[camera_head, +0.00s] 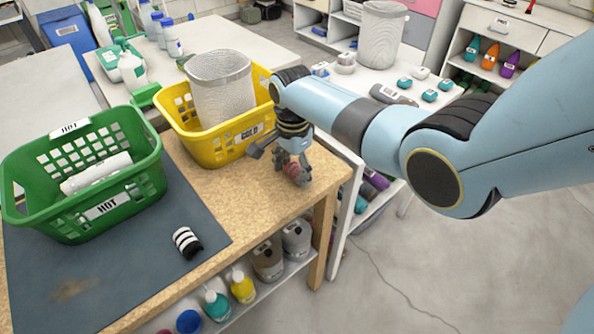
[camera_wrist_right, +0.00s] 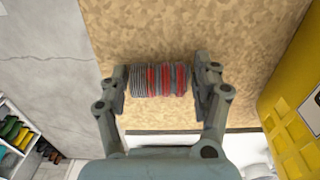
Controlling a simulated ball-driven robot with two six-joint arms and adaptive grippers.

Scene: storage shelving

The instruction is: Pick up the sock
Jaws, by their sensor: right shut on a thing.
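A rolled grey sock with red stripes (camera_wrist_right: 160,81) is between the two fingers of my right gripper (camera_wrist_right: 163,73) in the right wrist view, a finger at each end. In the head view the gripper (camera_head: 291,166) points down over the wooden table near its right edge, and the sock (camera_head: 298,172) is partly hidden by the fingers. I cannot tell whether the sock touches the table. A second rolled sock, black and white striped (camera_head: 187,242), lies on the dark mat (camera_head: 150,275). My left gripper is not in view.
A yellow basket (camera_head: 208,146) labelled COLD holds a pale mesh bin, close left of the gripper. A green basket (camera_head: 105,212) labelled HOT holds a white roll on the mat. Bottles stand on the shelf below. The bare wooden tabletop (camera_head: 235,190) is clear.

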